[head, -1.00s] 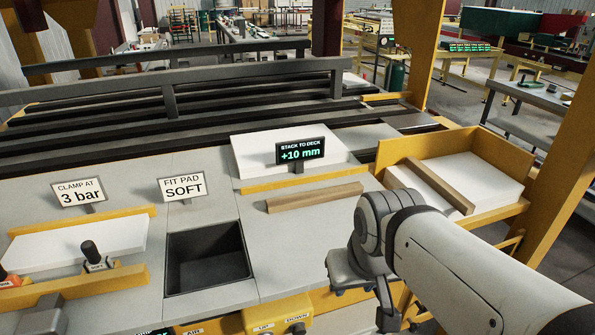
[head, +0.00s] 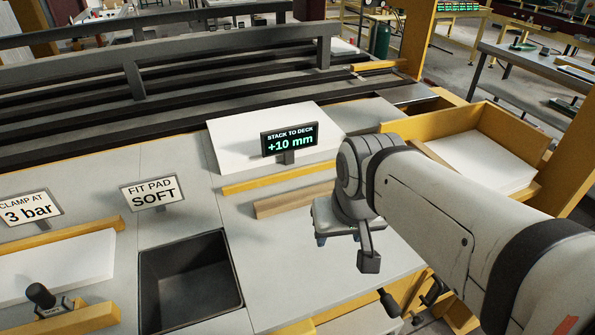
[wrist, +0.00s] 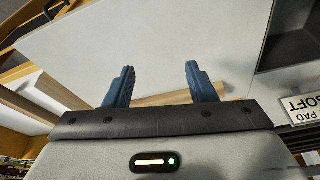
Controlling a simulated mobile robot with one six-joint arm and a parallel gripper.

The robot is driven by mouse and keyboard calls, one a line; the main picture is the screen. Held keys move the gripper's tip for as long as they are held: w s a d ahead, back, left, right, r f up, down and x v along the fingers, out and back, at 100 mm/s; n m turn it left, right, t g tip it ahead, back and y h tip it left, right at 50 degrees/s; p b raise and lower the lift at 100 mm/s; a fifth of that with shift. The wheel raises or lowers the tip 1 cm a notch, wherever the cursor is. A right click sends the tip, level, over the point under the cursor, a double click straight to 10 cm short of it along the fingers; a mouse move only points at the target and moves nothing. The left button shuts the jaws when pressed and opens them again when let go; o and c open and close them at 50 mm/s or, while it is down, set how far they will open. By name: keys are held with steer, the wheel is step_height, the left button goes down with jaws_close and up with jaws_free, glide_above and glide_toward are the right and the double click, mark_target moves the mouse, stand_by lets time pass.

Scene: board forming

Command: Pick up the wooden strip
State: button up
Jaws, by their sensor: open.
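The wooden strip (head: 286,201) lies flat on the grey deck, in front of the yellow rail and the white stack. Its right end is hidden behind my arm in the head view. My gripper (head: 338,232) hangs just right of the strip and slightly in front of it, partly covered by my own wrist. In the wrist view its two blue fingers (wrist: 160,78) are apart with nothing gripped between them. The strip (wrist: 163,97) runs across behind the fingers there, and I cannot tell the height gap.
A "STACK TO DECK +10 mm" sign (head: 289,141) stands behind the strip on the white board stack (head: 228,150). A dark square recess (head: 190,282) is at the front left. A yellow-edged bin (head: 405,133) with white boards is at the right. The deck front is clear.

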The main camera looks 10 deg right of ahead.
steer(key=shift+o, duration=0.2)
steer(key=w+r+m+g+b, duration=0.1)
steer(key=w+m, duration=0.5)
steer(key=w, duration=0.3)
steer(key=shift+w+d+m+g+b, duration=0.3)
steer(key=shift+w+d, duration=0.05)
steer(key=shift+d, duration=0.05)
steer(key=m+g+b, duration=0.2)
steer(key=m, duration=0.6)
glide_toward(312, 190)
steer(key=shift+s+d+f, duration=0.35)
steer(key=shift+d, duration=0.05)
steer(key=shift+w+f+m, duration=0.15)
steer(key=shift+w+m, duration=0.1)
steer(key=shift+m, duration=0.05)
steer(key=shift+f, duration=0.35)
steer(key=f, duration=0.2)
steer(key=f+p, duration=0.1)
steer(key=f, duration=0.4)
steer(key=shift+a+p, duration=0.35)
steer(key=shift+a, duration=0.05)
steer(key=shift+s, duration=0.1)
steer(key=c, duration=1.1)
steer(key=shift+r, duration=0.1)
steer(key=shift+c, duration=0.2)
